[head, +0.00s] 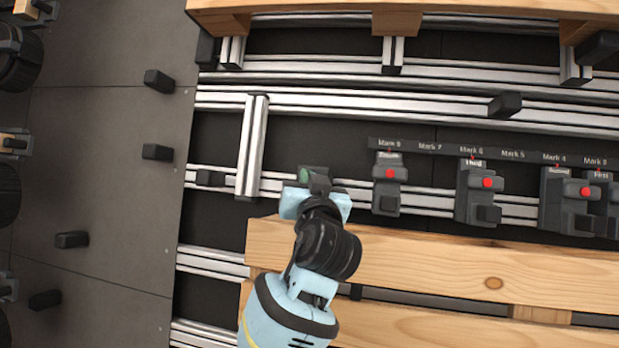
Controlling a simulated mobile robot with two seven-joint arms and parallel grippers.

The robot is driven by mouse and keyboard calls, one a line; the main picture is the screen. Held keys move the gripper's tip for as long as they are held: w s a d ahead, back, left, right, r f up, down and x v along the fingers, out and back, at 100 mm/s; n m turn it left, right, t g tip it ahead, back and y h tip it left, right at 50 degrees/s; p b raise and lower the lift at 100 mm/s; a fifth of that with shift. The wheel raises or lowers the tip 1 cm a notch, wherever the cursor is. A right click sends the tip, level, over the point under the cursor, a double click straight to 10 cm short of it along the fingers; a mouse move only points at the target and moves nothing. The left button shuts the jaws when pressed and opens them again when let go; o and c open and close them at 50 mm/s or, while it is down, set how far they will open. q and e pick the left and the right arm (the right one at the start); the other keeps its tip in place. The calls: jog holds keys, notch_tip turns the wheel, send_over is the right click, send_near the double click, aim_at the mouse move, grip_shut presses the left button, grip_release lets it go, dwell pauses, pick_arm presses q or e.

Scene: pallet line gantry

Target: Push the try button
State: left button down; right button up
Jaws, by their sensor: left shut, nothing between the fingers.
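A dark box with a green button face (306,174) sits on the metal rail left of the row of grey stops. I take it for the try button, though no label on it can be read. My left gripper (319,183) is shut and empty. Its dark fingertips are right at the box and hide its lower right part. I cannot tell whether they touch the button. My right gripper is not in view.
Several grey stops with red knobs, such as the one under Mark 8 (388,186), stand along the rail to the right. A label strip (430,146) runs behind them. A wooden pallet (440,260) lies in front; another pallet edge (480,8) is at the back.

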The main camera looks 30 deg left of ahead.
pick_arm(q)
jog(key=shift+w+a+f, duration=0.2)
jog(key=shift+w+a, duration=0.05)
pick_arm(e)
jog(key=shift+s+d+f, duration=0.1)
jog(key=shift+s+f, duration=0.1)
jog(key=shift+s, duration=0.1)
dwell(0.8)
pick_arm(q)
jog(key=shift+f, duration=0.15)
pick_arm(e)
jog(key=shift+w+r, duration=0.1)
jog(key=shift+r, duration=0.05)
pick_arm(q)
jog(key=shift+s+d+r+p, duration=0.25)
jog(key=shift+s+p, duration=0.1)
jog(key=shift+p, duration=0.25)
jog(key=shift+s+r, duration=0.15)
jog(key=shift+s, duration=0.05)
jog(key=shift+s+d+r+p, duration=0.25)
jog(key=shift+s+r+p, duration=0.2)
jog(key=shift+s, duration=0.25)
jog(key=shift+s+d, duration=0.1)
jog(key=shift+s, duration=0.2)
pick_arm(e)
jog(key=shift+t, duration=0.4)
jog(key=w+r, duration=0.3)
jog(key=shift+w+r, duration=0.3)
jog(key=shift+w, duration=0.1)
